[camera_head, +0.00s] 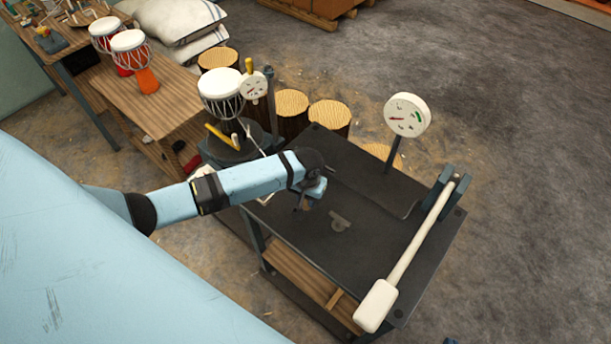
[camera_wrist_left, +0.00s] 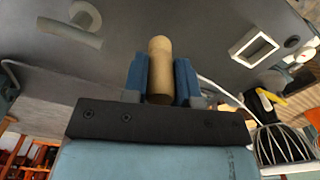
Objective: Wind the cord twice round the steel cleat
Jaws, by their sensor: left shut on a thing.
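The steel cleat (camera_head: 340,221) is a small grey fitting on the dark bench top (camera_head: 375,235). It also shows in the left wrist view (camera_wrist_left: 72,32), at upper left. My left gripper (camera_head: 308,203) is above the bench, to the left of the cleat and apart from it. In the left wrist view its blue fingers are shut on a tan wooden toggle (camera_wrist_left: 160,72). The white cord (camera_wrist_left: 218,90) runs from near the fingers towards the goblet drum (camera_wrist_left: 279,146). That drum has a white head (camera_head: 221,82) and stands left of the bench. No cord shows round the cleat. My right gripper is out of view.
A white-headed mallet (camera_head: 376,305) lies along the bench's right side. A round dial gauge (camera_head: 407,116) stands on a post at the bench's back. A second dial (camera_head: 254,86) is beside the drum. The bench around the cleat is clear.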

